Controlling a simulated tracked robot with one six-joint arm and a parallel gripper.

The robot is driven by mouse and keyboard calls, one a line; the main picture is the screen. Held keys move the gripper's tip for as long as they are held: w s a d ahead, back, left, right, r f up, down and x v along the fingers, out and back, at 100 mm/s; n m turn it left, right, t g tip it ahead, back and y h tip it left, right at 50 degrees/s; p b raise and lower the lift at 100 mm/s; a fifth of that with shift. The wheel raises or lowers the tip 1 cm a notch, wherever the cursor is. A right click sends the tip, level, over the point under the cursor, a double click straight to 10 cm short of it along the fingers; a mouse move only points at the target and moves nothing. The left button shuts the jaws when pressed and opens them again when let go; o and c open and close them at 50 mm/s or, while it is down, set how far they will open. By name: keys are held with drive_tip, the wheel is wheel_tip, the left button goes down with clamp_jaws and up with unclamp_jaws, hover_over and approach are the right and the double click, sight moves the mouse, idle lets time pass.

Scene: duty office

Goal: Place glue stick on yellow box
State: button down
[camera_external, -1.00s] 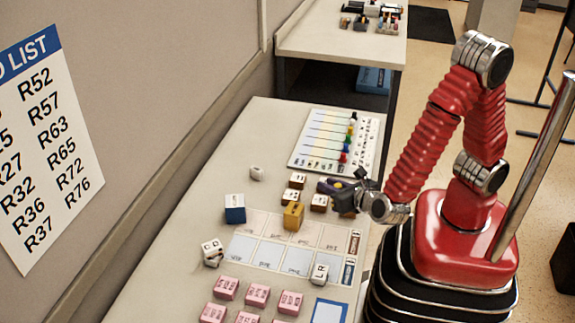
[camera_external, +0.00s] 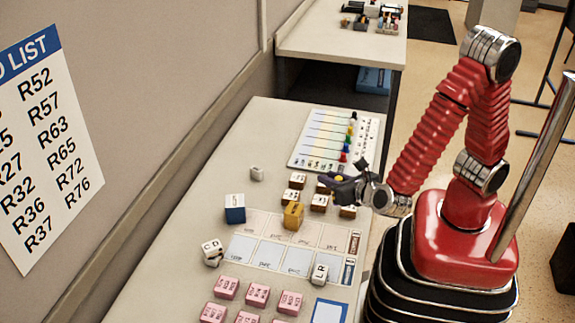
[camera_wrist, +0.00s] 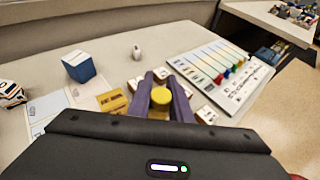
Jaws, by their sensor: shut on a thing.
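My gripper (camera_external: 338,184) is shut on the glue stick (camera_wrist: 160,103), which shows in the wrist view as a round yellow end between two purple fingers (camera_wrist: 160,96). In the external view only a small yellow bit of the glue stick (camera_external: 339,178) shows; the rest is hidden. The yellow box (camera_external: 293,216) sits on the table to the left of and below my gripper in that view. It also shows in the wrist view (camera_wrist: 113,101), left of the fingers. The glue stick is apart from the yellow box.
Several small wooden blocks (camera_external: 319,203) stand close around and under my gripper. A blue and white cube (camera_external: 235,209) is left of the yellow box. A white board with coloured sliders (camera_external: 325,140) lies behind. Printed cards (camera_external: 270,255) and pink blocks (camera_external: 257,295) lie in front.

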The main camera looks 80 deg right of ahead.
wheel_tip(320, 180, up, 12)
drive_tip(key=s+d+f+m+g+h, duration=0.4)
drive_tip(key=s+f+m+g, duration=0.5)
drive_tip(key=f+m+g, duration=0.3)
drive_tip(key=s+a+f+m+g+y, duration=0.25)
drive_tip(key=a+m+g+y, duration=0.55)
drive_tip(key=m+g+y, duration=0.45)
drive_tip(key=w+a+r+m+t+y, duration=0.65)
drive_tip(key=w+m+t+y, duration=0.2)
drive_tip(key=m+y, duration=0.6)
drive_tip(key=w+d+r+m+t+h, duration=0.1)
drive_tip(key=w+d+r+m+t, duration=0.1)
drive_tip(key=w+r+m+t, duration=0.35)
drive_tip(key=w+d+r+m+t, duration=0.1)
drive_tip(key=w+r+m+t, duration=0.2)
drive_tip(key=w+m+t, duration=0.45)
drive_tip(key=shift+w+a+f+n+g, duration=0.15)
drive_tip(key=shift+f+n+g, duration=0.15)
drive_tip(key=shift+f, duration=0.6)
drive_tip(key=shift+w+d+f+n+g, duration=0.1)
drive_tip(key=shift+f+n+g, duration=0.2)
drive_tip(key=shift+f, duration=0.6)
drive_tip(key=shift+w+a+f+n+g, duration=0.15)
drive_tip(key=shift+f+n, duration=0.25)
drive_tip(key=shift+f, duration=0.5)
